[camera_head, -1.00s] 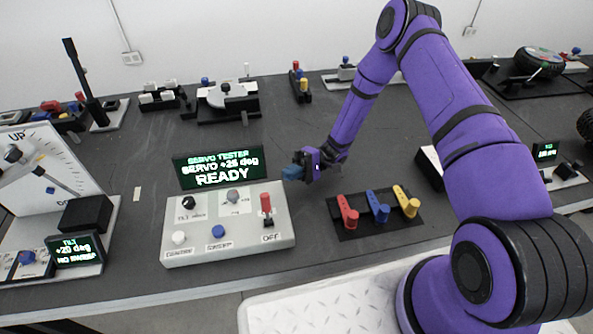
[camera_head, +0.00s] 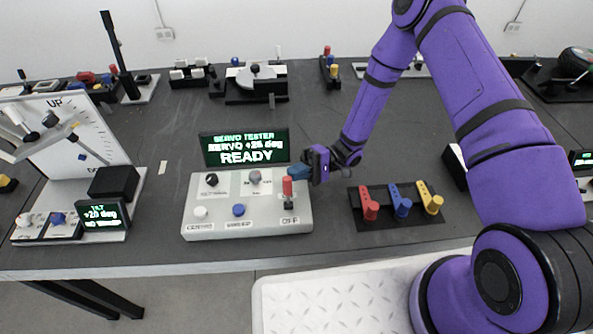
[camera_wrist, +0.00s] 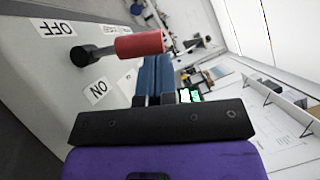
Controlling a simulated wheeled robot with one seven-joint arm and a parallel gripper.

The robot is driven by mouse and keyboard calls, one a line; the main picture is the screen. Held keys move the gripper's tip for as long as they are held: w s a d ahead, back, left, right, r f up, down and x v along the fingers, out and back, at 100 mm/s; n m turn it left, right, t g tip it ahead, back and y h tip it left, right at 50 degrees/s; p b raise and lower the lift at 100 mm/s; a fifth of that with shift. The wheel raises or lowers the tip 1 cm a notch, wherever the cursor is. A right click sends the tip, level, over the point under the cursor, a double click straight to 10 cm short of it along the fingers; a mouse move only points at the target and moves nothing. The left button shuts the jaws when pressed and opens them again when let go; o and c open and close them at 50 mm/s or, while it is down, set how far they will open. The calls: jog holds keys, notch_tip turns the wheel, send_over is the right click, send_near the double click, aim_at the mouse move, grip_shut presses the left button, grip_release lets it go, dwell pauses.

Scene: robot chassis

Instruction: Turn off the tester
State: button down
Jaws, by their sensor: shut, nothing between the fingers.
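The servo tester is a light grey box (camera_head: 265,226) on the dark table, with a screen (camera_head: 245,148) behind it reading "SERVO TESTER", "SERVO +25 deg", "READY". Its red-handled power lever (camera_head: 288,188) stands at the box's right side, above an "OFF" label. In the wrist view the red lever (camera_wrist: 140,44) sticks out between the "OFF" and "ON" labels, toward the gripper. My gripper (camera_head: 300,171) is shut and empty, its blue fingers just behind and right of the lever. In the wrist view the fingers (camera_wrist: 154,75) are beside the red handle; I cannot tell whether they touch.
Red, blue and yellow levers (camera_head: 402,206) stand on a black plate right of the tester. A tilt gauge board (camera_head: 70,135) with a small screen (camera_head: 103,215) stands at left. Several other devices line the back. The table between is mostly clear.

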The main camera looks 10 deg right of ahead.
jog(key=shift+s+r+n, duration=0.3)
jog(key=shift+s+n, duration=0.1)
jog(key=shift+n, duration=0.3)
jog(key=shift+s+r+n+h, duration=0.3)
jog(key=shift+s+n+h, duration=0.15)
jog(key=shift+n+h, duration=0.15)
jog(key=shift+s+r+n+t+h, duration=0.3)
jog(key=shift+s+n+t+h, duration=0.15)
jog(key=shift+s+n, duration=0.45)
jog(key=shift+s+r+n+t+h, duration=0.1)
jog(key=shift+s+n+t+h, duration=0.35)
jog(key=shift+n, duration=0.35)
jog(key=shift+s+a, duration=0.1)
jog(key=shift+s, duration=0.4)
jog(key=shift+s, duration=0.1)
jog(key=w+a+r+v, duration=0.1)
jog(key=w+v, duration=0.1)
jog(key=v, duration=1)
jog(key=shift+w+d, duration=0.2)
jog(key=shift+w, duration=0.25)
